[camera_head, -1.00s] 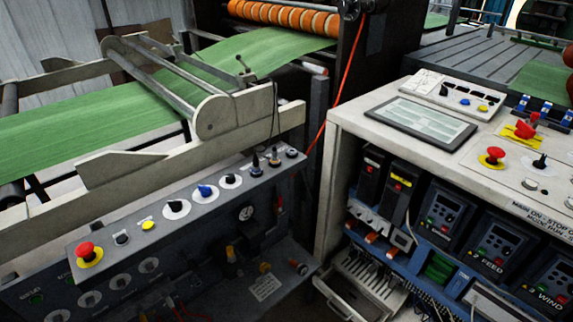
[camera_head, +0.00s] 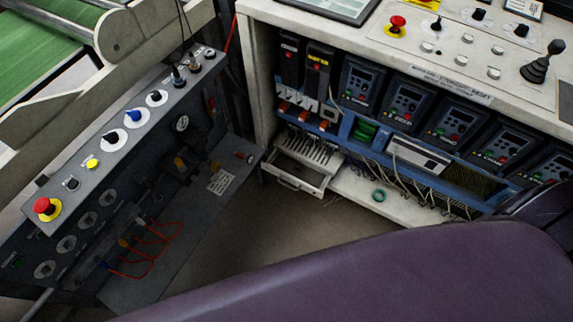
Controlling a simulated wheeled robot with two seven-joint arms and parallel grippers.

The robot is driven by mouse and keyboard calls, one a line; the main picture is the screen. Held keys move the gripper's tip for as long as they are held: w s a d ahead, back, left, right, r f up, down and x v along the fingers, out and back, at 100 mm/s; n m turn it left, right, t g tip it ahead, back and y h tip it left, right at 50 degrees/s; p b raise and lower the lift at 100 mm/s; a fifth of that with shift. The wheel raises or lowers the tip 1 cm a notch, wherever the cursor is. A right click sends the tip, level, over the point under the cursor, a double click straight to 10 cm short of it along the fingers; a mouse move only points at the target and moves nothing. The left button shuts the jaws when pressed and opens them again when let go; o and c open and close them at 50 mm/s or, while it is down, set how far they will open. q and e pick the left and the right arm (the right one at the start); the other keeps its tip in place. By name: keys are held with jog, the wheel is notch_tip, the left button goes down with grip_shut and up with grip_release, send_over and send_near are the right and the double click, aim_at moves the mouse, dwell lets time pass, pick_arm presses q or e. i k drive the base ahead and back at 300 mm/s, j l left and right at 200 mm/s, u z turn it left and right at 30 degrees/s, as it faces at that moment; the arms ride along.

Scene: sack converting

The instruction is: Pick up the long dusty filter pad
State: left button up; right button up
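A pale slatted piece (camera_head: 308,149) lies in or over an open light-grey drawer (camera_head: 297,183) at the bottom left of the control cabinet. I cannot tell whether this slatted piece is the pad. Neither of my grippers is in view.
The white cabinet (camera_head: 258,100) holds several drive units (camera_head: 408,102) and loose wires. A dark control panel (camera_head: 125,140) with a red stop button (camera_head: 44,206) stands at left. A purple padded seat (camera_head: 400,275) fills the bottom right. Some bare floor (camera_head: 235,238) shows between them.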

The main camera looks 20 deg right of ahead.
aim_at(310, 177)
jog(key=z, duration=0.8)
